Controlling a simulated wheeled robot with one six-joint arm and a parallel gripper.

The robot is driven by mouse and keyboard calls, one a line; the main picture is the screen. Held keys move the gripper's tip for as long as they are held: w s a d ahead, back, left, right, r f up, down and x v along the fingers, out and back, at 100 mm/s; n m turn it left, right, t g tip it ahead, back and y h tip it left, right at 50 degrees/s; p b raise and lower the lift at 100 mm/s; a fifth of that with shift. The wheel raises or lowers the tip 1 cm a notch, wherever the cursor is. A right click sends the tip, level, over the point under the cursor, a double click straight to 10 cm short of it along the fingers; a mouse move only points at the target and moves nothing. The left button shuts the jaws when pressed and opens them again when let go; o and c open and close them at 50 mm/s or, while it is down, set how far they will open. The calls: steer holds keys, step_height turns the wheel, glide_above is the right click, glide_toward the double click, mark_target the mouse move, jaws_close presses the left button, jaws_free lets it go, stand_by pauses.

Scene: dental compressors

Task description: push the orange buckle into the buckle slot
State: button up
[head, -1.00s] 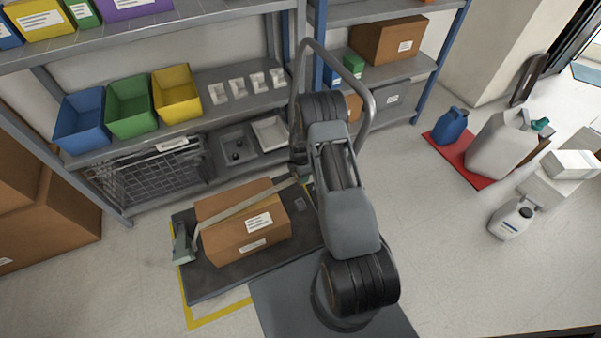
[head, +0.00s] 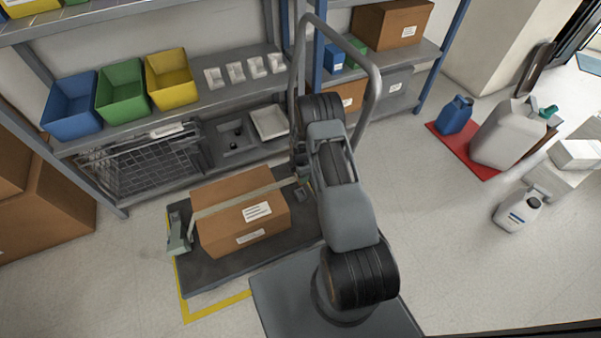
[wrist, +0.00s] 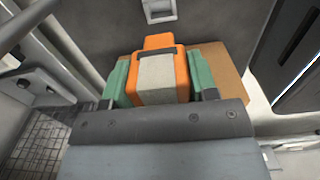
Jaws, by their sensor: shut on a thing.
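The orange buckle (wrist: 160,61) is between the two green fingers of my gripper (wrist: 162,85) in the wrist view. The gripper is shut on it, and pale webbing covers its near face. The buckle slot appears to be the small grey fitting (wrist: 159,9) at the top of the wrist view, ahead of and apart from the buckle tip. The strap (head: 235,201) crosses the brown box (head: 240,222) towards my gripper. In the head view my arm largely hides the buckle.
A grey-green strap anchor (head: 179,234) stands at the platform's left. The dark platform (head: 215,277) has a tall bent metal handle (head: 372,85) close to my arm. Shelving with coloured bins (head: 122,92) stands behind. Floor to the right is clear up to the jugs (head: 505,135).

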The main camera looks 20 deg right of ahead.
steer(key=shift+f+b, duration=3.75)
steer(key=shift+f, duration=1.8)
steer(key=o, duration=1.1)
steer(key=shift+c, duration=0.2)
step_height(320, 180, up, 14)
steer(key=p, duration=0.5)
steer(key=shift+f, duration=0.15)
